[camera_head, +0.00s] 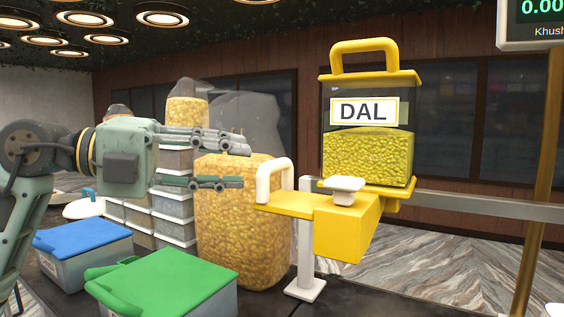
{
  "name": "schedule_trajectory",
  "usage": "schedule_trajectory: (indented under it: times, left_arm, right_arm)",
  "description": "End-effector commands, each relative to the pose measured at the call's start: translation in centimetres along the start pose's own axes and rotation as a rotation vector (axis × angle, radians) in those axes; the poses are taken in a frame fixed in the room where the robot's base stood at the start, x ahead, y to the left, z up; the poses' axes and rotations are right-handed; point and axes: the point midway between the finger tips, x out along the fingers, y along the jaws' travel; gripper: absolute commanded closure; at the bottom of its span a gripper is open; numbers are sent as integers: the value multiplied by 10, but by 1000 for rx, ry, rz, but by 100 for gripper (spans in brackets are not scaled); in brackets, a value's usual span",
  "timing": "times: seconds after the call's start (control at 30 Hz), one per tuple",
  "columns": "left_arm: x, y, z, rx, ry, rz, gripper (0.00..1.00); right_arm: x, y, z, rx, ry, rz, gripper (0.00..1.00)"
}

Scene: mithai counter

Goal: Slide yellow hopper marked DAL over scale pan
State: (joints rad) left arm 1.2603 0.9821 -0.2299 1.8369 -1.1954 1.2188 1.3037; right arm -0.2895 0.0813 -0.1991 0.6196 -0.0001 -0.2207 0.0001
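The yellow hopper marked DAL (368,155) stands upright at right of centre, with a clear body part-filled with yellow dal and a yellow top handle. Below it is a yellow chute (345,230) with a white knob (345,188). A white loop handle (272,178) rises at the left end of its yellow arm. My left gripper (238,165) is open and empty, its fingers pointing right, left of the loop handle and apart from it in the picture. A scale display (540,12) reading 0.00 is cut off at the top right. I cannot make out the scale pan. My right gripper is out of view.
A grey rail (480,206) runs right from the hopper; a white-footed post (305,285) stands below. A large sack-like container of yellow goods (240,235) and stacked bins (173,190) stand behind my gripper. Blue-lidded (82,240) and green-lidded (165,285) boxes are in front. A gold post (540,170) is at right.

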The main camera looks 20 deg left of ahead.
Motion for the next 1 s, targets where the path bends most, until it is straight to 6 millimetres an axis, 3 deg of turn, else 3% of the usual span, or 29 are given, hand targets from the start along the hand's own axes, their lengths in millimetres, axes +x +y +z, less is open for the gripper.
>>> schedule_trajectory:
  times: [0.1, 0.2, 0.43, 0.6, 0.83, 1.0]
  left_arm:
    - [17, -2, -1, -1, 6, 2, 67]
    - [34, -3, -1, -3, 7, 1, 67]
    - [65, -2, 0, -2, 5, 0, 67]
    - [73, 0, 0, -2, 3, 0, 67]
    - [73, 0, 0, -2, 2, 0, 68]
    - [73, 0, 0, -1, 2, 0, 82]
  right_arm:
    - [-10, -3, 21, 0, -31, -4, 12]
    - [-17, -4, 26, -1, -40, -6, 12]
    - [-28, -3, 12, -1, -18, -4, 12]
    - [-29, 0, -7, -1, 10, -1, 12]
    - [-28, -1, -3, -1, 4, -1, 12]
    - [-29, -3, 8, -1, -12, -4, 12]
